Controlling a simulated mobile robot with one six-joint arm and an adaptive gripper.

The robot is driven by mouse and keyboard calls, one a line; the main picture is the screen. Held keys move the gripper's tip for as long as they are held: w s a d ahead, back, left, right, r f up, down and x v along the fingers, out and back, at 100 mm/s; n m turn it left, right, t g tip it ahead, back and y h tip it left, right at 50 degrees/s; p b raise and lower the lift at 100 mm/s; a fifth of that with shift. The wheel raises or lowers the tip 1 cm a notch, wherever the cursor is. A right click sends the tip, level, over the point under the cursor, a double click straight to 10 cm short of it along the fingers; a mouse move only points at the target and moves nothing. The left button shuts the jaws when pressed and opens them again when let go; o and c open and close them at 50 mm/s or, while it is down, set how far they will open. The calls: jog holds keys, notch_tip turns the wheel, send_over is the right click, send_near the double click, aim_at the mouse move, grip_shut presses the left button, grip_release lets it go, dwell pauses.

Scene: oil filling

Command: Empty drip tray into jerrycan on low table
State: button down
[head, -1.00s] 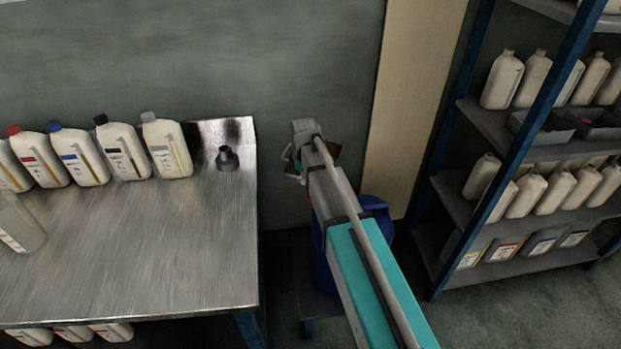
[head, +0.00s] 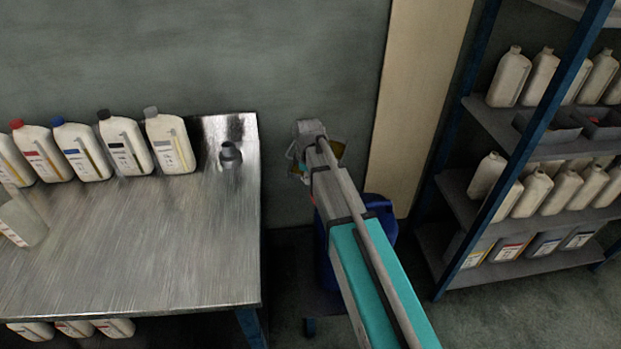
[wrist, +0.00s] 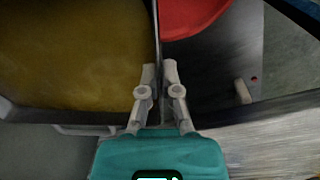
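My gripper (wrist: 158,75) is shut on the thin rim of the drip tray (wrist: 157,30), seen from above in the wrist view. Amber oil fills the tray's left part of that view. The blue jerrycan (head: 379,208) stands on the dark low table (head: 310,303), mostly hidden behind my arm. A red round thing (wrist: 195,15), possibly a funnel, shows just right of the tray rim in the wrist view. I cannot tell whether the tray is tilted.
A metal bench (head: 130,245) on the left holds several white bottles (head: 125,140) and a dark grey funnel-like piece (head: 230,154). A blue-framed shelf (head: 470,190) with bottles stands right. A wall is close behind my arm's end.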

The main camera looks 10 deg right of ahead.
jog(key=shift+t, duration=0.4)
dwell(0.5)
dwell(0.5)
jog(key=shift+s+r+t, duration=0.1)
jog(key=shift+r+t, duration=0.1)
jog(key=shift+t, duration=0.5)
jog(key=shift+r, duration=0.1)
jog(key=shift+t, duration=0.3)
dwell(0.4)
jog(key=shift+s+r+t, duration=0.1)
jog(key=shift+r+t, duration=0.1)
jog(key=shift+t, duration=0.3)
jog(key=shift+r+y, duration=0.1)
jog(key=shift+y, duration=0.2)
